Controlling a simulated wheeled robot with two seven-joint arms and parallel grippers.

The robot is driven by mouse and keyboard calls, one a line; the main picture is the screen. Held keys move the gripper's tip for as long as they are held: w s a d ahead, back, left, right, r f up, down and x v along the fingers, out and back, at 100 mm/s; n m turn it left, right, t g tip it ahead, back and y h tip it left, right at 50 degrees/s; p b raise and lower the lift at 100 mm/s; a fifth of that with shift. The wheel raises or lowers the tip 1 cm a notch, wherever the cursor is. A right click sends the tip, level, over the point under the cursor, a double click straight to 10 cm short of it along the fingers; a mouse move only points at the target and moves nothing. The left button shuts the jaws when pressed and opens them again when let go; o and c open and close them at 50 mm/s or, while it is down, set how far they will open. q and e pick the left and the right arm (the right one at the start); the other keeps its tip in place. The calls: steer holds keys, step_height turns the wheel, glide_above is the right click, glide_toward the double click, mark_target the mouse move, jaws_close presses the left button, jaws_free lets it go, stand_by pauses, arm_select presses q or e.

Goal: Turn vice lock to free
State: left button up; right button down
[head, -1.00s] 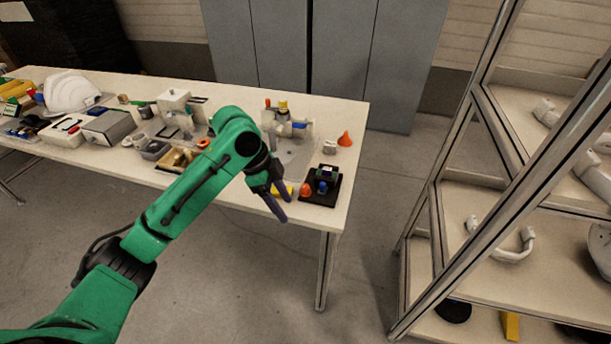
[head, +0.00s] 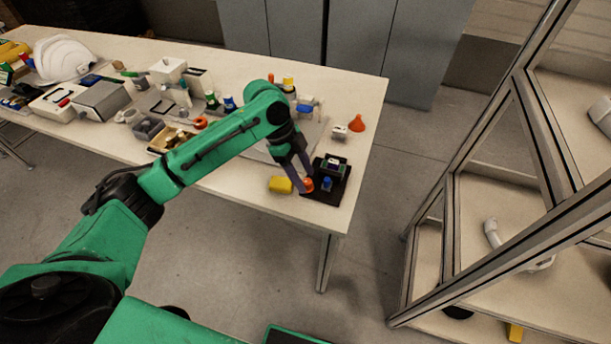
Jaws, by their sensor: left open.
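A small vice-like device with a black base (head: 340,190) sits at the front right corner of the table. It has a dark block on top (head: 332,166), a blue part (head: 326,184) in front and an orange knob (head: 308,185) at its left. I cannot tell which way the lock is turned. My left gripper (head: 303,190) is open and points down, with its fingertips at the orange knob. In this view I cannot tell whether the fingers touch the knob or are around it. My right gripper is out of view.
An orange cone (head: 357,123) and a small white part (head: 339,132) stand behind the vice. A white helmet shell (head: 63,58) and several parts fill the table's left. A metal-framed shelf (head: 490,150) stands right.

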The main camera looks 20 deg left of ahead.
arm_select(q)
steer(key=shift+s+d+f, duration=0.15)
steer(key=shift+d+f, duration=0.05)
steer(key=shift+f, duration=0.35)
jaws_close()
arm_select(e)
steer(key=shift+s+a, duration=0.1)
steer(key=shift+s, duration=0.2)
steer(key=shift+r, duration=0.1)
